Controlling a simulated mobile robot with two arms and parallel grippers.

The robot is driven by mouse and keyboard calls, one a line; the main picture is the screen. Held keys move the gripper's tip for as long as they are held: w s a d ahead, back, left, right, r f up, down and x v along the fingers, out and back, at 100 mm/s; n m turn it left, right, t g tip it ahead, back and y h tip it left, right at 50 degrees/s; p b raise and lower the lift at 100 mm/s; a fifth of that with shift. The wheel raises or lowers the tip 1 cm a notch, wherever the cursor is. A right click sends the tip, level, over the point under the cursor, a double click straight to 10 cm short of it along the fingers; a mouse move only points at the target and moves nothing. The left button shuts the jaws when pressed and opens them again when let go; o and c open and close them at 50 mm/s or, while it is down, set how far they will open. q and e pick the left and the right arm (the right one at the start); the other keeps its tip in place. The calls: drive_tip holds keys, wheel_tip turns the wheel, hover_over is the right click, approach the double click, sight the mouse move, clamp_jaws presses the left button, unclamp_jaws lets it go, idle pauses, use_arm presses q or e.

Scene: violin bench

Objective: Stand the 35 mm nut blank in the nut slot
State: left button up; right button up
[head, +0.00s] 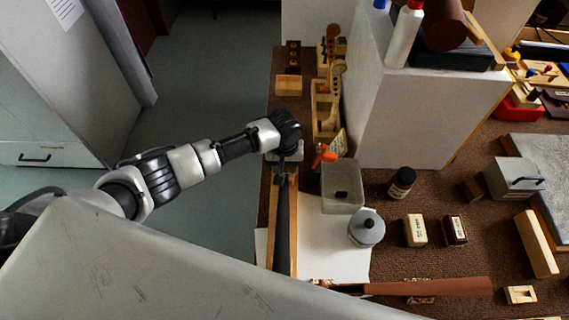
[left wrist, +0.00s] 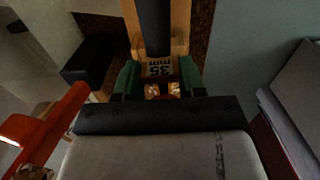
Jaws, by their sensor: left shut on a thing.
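My left gripper (head: 283,168) is over the upper end of the violin neck, where the dark fingerboard (head: 283,228) begins. In the left wrist view the green finger pads of the gripper (left wrist: 159,78) are shut on a pale piece marked "35 mm", the nut blank (left wrist: 159,70). The blank is in line with the end of the fingerboard (left wrist: 155,25), which shows just beyond it. The nut slot is hidden by the gripper and blank, so I cannot tell whether the blank touches it. My right gripper is not in view.
Right of the neck are a translucent bin (head: 342,190), an orange-handled tool (head: 325,155), a grey lidded pot (head: 366,230) and a dark jar (head: 402,183). A tall pale block (head: 415,115) stands behind them. Open floor (head: 215,75) lies left of the bench.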

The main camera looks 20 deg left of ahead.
use_arm(q)
drive_tip(key=shift+f, duration=0.45)
idle(0.3)
drive_tip(key=shift+f+p, duration=0.1)
drive_tip(key=shift+p, duration=0.25)
idle(0.6)
drive_tip(key=o, duration=1)
drive_tip(key=shift+s+a, duration=0.1)
drive_tip(key=shift+s, duration=0.05)
drive_tip(key=shift+r, duration=0.2)
wheel_tip(320, 180, up, 11)
drive_tip(key=shift+f, duration=0.15)
